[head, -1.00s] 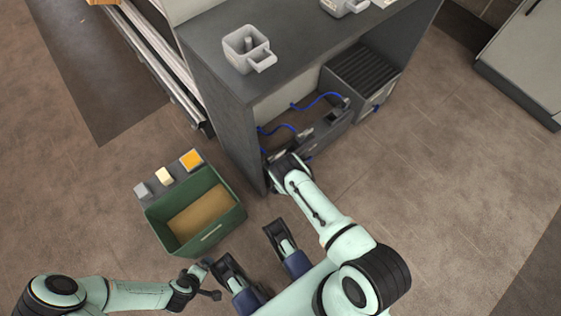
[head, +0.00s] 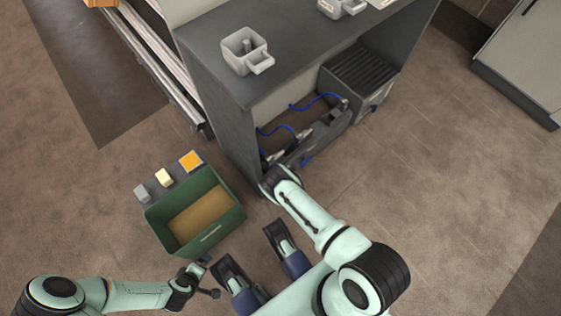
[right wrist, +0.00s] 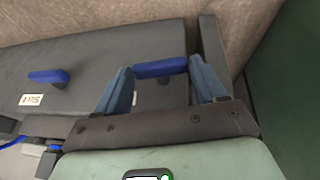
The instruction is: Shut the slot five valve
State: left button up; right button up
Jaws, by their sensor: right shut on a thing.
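In the right wrist view, my right gripper (right wrist: 163,85) is shut on a blue valve handle (right wrist: 160,68), with one finger at each end of it. The handle lies crosswise on top of a dark housing (right wrist: 60,65). A pale label behind it is mostly covered by a finger. A second blue handle (right wrist: 48,76) sits to the left, beside a label (right wrist: 31,100) that seems to read slot 4. In the head view my right wrist is at the cabinet's near corner and the fingers are hidden. My left gripper (head: 212,278) looks open and empty, near the green crate.
The grey cabinet (head: 236,150) has its side panel close to my right wrist. Blue hoses (head: 318,99) run inside it, next to a ribbed unit (head: 358,75). A green crate (head: 228,222) stands on the floor at left. The floor to the right is clear.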

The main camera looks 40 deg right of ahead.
jog(key=shift+a+h, duration=0.2)
jog(key=shift+h, duration=0.4)
jog(key=o, duration=1)
jog(key=shift+o, duration=0.2)
